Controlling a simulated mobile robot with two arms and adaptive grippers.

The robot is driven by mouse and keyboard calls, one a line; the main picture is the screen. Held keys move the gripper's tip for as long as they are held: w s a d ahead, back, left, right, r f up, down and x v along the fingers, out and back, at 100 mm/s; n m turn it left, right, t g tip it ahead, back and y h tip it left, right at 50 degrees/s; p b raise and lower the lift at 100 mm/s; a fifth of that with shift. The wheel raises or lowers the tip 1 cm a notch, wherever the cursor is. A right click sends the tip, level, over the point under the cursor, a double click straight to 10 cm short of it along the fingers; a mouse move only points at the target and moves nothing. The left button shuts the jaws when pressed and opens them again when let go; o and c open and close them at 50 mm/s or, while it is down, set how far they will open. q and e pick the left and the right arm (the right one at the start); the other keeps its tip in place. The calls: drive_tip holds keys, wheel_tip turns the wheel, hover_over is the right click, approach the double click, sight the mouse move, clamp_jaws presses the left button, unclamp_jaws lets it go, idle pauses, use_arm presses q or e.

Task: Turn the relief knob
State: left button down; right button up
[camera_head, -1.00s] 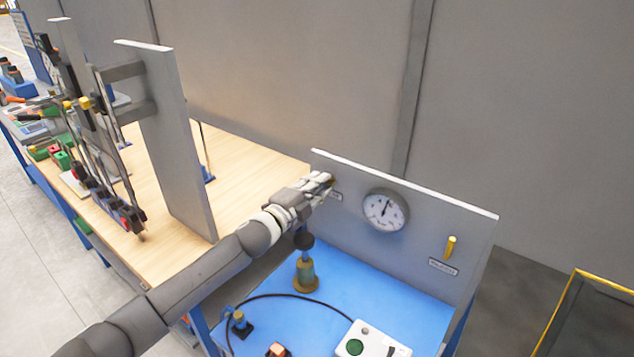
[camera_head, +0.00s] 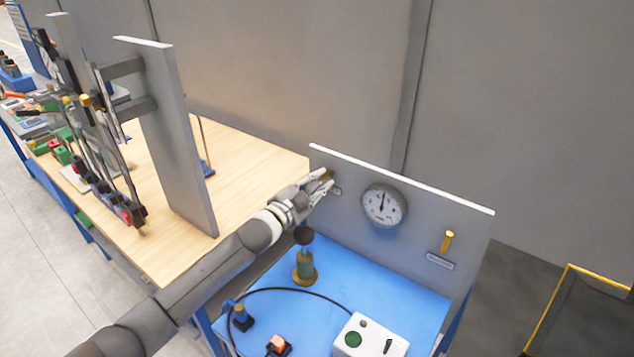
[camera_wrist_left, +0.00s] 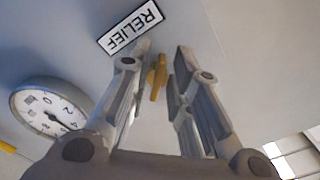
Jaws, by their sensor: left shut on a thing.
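The relief knob (camera_wrist_left: 157,77) is a small yellow lever on the upright grey panel (camera_head: 440,220). In the wrist view it lies between my left gripper's fingers, beside the label reading RELIEF (camera_wrist_left: 131,26). In the head view the knob (camera_head: 326,176) is partly hidden by the fingers at the panel's left end. My left gripper (camera_head: 323,180) is shut on the knob; its two fingers (camera_wrist_left: 163,62) stand on either side of it. My right gripper is not in view.
A round gauge (camera_head: 384,205) and a second yellow knob (camera_head: 447,241) are on the same panel. A brass cylinder with a black top (camera_head: 305,262), a cable and a white control box (camera_head: 370,339) are on the blue table (camera_head: 400,293). A wooden bench (camera_head: 250,160) is at left.

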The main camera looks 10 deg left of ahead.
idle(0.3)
use_arm(q)
drive_tip(key=c, duration=1.6)
unclamp_jaws()
drive_tip(key=shift+s, duration=0.1)
drive_tip(key=v, duration=1.1)
drive_tip(key=shift+s+a, duration=0.15)
drive_tip(key=shift+s, duration=0.2)
drive_tip(key=shift+f, duration=0.15)
